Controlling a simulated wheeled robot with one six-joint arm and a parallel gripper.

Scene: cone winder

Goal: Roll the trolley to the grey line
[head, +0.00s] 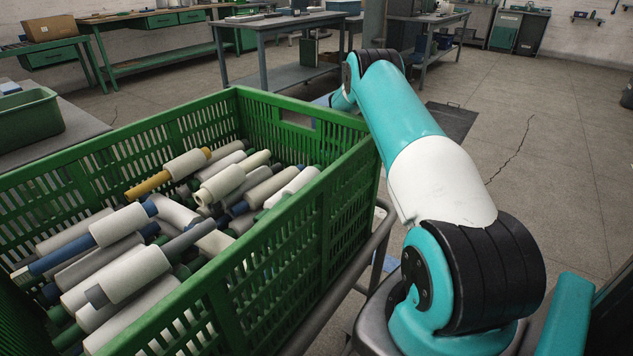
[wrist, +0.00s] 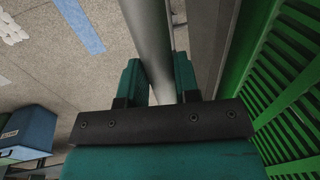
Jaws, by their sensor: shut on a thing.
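The trolley shows in the head view as a grey metal rail (head: 352,268) along the right side of the green crate it carries. In the wrist view the two teal fingers of my gripper (wrist: 158,66) are shut on a round grey bar (wrist: 149,30) of the trolley, one finger on each side. In the head view my gripper is hidden behind the crate's far corner and my arm. I cannot make out a grey line on the floor in either view.
The slatted green crate (head: 340,215) is full of bobbins (head: 115,225). A grey table (head: 285,22) and green benches (head: 150,45) stand behind. Open floor (head: 560,130) lies to the right, with a dark mat (head: 450,120). A blue strip (wrist: 80,26) marks the floor.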

